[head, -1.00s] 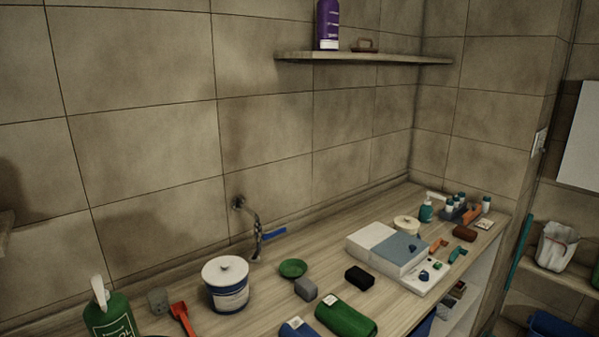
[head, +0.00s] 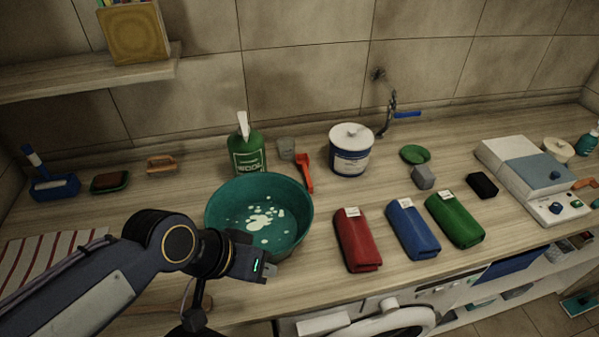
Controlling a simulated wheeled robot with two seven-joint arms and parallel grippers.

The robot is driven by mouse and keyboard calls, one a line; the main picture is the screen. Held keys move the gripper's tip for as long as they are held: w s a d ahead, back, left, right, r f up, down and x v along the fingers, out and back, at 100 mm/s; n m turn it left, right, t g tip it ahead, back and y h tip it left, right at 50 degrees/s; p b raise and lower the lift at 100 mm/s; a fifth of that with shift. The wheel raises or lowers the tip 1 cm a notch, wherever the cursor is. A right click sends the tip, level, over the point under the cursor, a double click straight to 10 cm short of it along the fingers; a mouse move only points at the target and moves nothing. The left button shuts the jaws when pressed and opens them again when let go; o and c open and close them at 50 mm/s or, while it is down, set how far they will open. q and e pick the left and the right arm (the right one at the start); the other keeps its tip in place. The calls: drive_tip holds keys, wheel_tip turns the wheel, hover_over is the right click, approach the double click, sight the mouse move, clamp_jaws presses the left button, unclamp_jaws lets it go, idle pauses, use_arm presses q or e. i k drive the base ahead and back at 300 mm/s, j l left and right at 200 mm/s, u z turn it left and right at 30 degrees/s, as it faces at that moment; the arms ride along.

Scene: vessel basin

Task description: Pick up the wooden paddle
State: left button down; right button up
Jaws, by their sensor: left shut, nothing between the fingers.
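I cannot make out a wooden paddle for certain in the head view. A thin pale brown curved piece shows partly behind my left arm near the counter's front edge, too hidden to name. My left gripper (head: 268,275) is shut and empty, in front of the lower rim of the teal basin (head: 216,212); I cannot tell if they touch. The basin holds liquid with white foam patches. My right gripper is not in view.
A green bottle (head: 248,155), red scoop-like tool (head: 304,174) and white tub (head: 351,152) stand behind the basin. Red (head: 356,240), blue (head: 412,229) and green (head: 454,218) rolled cloths lie right of it. A wood-backed brush (head: 161,164) lies back left.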

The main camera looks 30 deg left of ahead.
sight(207, 301)
drive_tip(key=u, duration=2.45)
